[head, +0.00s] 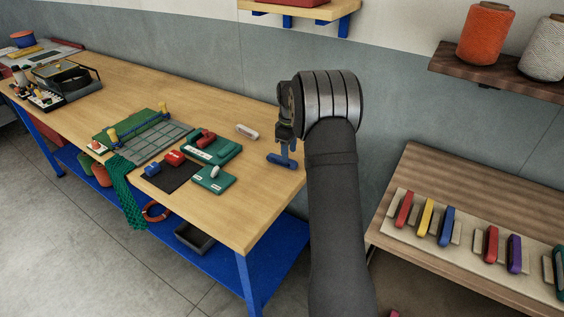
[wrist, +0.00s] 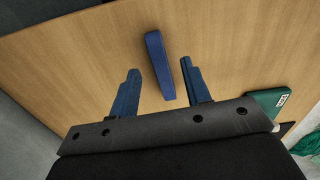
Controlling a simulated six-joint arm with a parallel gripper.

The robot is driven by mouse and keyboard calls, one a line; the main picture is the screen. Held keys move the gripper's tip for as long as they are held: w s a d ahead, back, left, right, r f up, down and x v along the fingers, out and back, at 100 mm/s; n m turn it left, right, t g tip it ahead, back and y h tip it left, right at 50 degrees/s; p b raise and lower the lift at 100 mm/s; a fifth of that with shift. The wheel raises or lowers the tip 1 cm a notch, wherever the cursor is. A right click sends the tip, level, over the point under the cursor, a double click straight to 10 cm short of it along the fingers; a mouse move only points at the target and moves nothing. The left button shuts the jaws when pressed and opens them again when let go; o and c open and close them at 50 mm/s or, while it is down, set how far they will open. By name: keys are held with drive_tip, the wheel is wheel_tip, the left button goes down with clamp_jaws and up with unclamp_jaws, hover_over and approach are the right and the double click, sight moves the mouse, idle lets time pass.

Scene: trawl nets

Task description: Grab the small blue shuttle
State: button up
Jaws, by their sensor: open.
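A small blue shuttle (wrist: 158,62) lies on the bare wooden tabletop. It also shows in the head view (head: 281,161), near the table's right end, partly behind my gripper. My gripper (head: 284,146) points down over it. In the wrist view my gripper (wrist: 161,68) is open, with one blue finger on each side of the shuttle. The shuttle appears nearer the right finger, and its far end extends past the fingertips. I see no contact, and I cannot tell how far the fingers are above the table.
A white piece (head: 246,131) and green blocks (head: 214,179) lie left of my gripper. A dark mat (head: 178,172) bears red and blue pieces. A separate rack board (head: 396,213) at the right holds several coloured shuttles, one blue (head: 446,226). The wall stands close behind.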

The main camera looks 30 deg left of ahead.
sight(291, 164)
wheel_tip(291, 164, down, 4)
drive_tip(key=shift+w+f, duration=0.1)
clamp_jaws()
